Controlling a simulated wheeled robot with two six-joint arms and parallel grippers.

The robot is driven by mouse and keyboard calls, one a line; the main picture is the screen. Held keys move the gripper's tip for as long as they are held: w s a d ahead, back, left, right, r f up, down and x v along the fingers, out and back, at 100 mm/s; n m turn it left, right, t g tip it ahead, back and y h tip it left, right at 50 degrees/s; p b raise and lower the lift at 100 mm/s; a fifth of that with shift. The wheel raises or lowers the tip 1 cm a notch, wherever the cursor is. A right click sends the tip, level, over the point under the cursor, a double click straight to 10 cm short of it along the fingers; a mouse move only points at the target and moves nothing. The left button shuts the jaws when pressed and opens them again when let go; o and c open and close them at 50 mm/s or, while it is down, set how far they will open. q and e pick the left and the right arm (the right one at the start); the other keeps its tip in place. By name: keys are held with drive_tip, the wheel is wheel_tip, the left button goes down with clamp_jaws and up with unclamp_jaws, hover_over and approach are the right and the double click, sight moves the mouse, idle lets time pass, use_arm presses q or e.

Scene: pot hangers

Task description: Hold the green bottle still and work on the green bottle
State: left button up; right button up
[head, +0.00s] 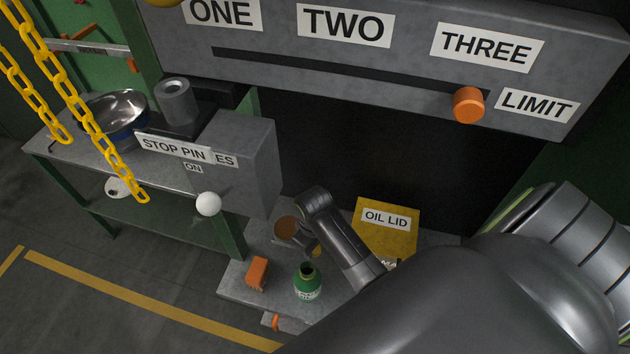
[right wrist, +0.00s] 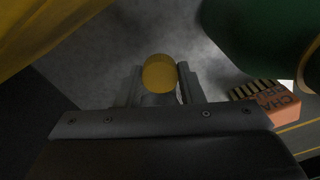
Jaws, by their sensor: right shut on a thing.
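The green bottle (head: 307,285) stands upright on the low grey bench, its dark mouth showing with no cap on it. Its green side also shows large at the upper right of the right wrist view (right wrist: 265,30). My right gripper (head: 314,248) is just behind the bottle in the head view, apart from it. In the right wrist view, its two fingers (right wrist: 160,82) are shut on a small round yellow cap-like piece (right wrist: 160,72). The fingertips are small and partly hidden in the head view. My left gripper is not in view.
An orange block (head: 257,272) sits left of the bottle; its lettered side shows in the wrist view (right wrist: 275,103). A brown round piece (head: 286,228) lies behind. A yellow box labelled OIL LID (head: 387,235) stands behind right. Yellow chains (head: 88,115) hang at left.

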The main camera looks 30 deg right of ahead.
sight(314, 252)
wheel_tip(314, 252, down, 2)
drive_tip(key=shift+f, duration=0.5)
drive_tip(key=shift+f, duration=0.2)
drive_tip(key=o, duration=1.1)
drive_tip(key=shift+r, duration=0.1)
drive_tip(key=shift+r, duration=0.1)
